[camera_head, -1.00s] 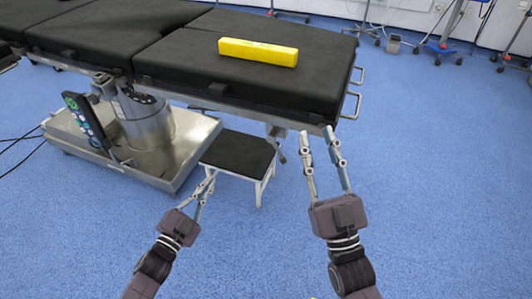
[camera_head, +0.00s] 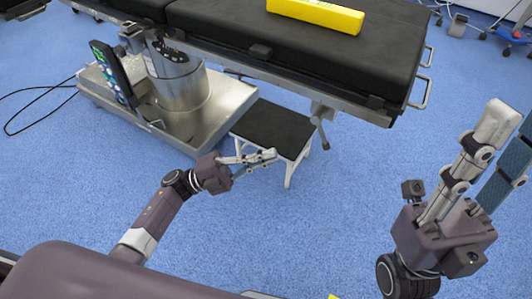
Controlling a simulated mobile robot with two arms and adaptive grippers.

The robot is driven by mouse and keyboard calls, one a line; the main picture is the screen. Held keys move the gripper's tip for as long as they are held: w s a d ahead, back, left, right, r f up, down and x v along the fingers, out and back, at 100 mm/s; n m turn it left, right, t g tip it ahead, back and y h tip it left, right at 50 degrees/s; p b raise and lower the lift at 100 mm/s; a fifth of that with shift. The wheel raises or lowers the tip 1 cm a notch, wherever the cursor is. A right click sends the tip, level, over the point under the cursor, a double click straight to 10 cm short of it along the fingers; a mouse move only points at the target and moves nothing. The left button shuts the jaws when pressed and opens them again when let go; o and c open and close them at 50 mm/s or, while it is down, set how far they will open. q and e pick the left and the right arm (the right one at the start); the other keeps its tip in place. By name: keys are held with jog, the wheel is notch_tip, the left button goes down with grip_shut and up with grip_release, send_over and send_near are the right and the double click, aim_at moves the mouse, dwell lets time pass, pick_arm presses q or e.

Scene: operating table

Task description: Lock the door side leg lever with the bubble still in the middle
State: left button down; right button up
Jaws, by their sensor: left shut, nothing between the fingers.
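The yellow level (camera_head: 318,14) lies on the black table pad (camera_head: 220,22) at the top of the head view. Its bubble cannot be made out. A small dark lever (camera_head: 321,126) hangs below the table's near side rail, right of the stool; whether it is locked cannot be told. My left gripper (camera_head: 272,156) is shut and empty, in front of the stool, to the left of and below the lever in the picture, apart from it. My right gripper (camera_head: 512,122) is raised at the right edge with its fingers apart, holding nothing visible.
A black-topped step stool (camera_head: 273,125) stands under the table. The metal table base (camera_head: 220,105) with a control panel (camera_head: 113,72) is at left. Metal handles (camera_head: 424,88) stick out at the table's right end. The blue floor (camera_head: 340,215) between my arms is clear.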

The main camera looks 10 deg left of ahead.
pick_arm(q)
jog(key=b+x, duration=0.1)
jog(key=x, duration=0.9)
jog(key=shift+d, duration=0.2)
jog(key=shift+w+b, duration=0.1)
jog(key=shift+b, duration=0.2)
